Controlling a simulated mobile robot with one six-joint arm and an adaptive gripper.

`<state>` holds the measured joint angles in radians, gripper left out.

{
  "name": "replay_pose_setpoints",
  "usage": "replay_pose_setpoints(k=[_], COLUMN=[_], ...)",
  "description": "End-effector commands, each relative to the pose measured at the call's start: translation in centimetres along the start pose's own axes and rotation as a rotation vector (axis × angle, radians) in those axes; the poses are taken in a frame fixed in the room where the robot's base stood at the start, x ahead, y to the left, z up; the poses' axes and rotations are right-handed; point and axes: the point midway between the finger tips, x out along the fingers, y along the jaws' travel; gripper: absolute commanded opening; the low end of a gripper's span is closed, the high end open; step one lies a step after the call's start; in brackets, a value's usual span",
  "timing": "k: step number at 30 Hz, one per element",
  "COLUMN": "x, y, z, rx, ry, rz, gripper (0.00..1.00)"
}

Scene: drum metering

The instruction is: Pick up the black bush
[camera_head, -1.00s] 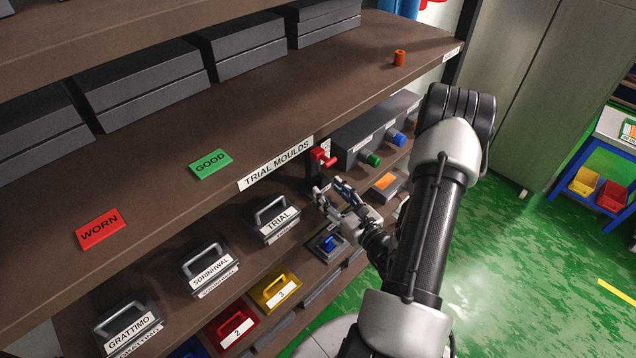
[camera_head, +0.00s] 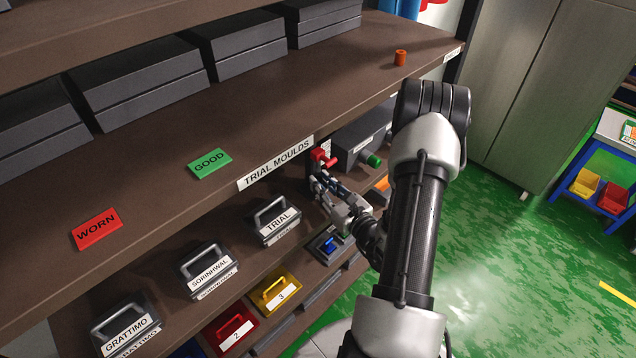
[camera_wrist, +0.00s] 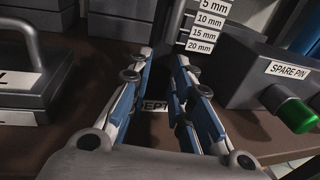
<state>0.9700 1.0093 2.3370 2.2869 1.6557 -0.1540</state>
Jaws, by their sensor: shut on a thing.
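My gripper (camera_head: 320,183) reaches in at the lower shelf under the TRIAL MOULDS label, just below the red clamp-like part. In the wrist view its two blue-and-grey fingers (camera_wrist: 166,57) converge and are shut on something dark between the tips. I take this for the black bush, but its outline is lost against the dark background and fingers. No other black bush stands out in either view.
A column of size labels (camera_wrist: 206,25) stands just beyond the fingertips. A grey box with a green knob (camera_head: 373,160) is to the right, the TRIAL mould (camera_head: 277,222) to the left.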

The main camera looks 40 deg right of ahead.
Motion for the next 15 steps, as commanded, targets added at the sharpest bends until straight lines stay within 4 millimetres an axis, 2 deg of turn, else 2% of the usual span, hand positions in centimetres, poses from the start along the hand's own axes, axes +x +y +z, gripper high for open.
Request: replay_pose_setpoints(k=[6, 15], x=[-0.01, -0.01], y=[0.0, 0.0], z=[-0.01, 0.19], rx=[0.0, 0.0], ry=[0.0, 0.0], rz=[0.0, 0.0], gripper=[0.0, 0.0])
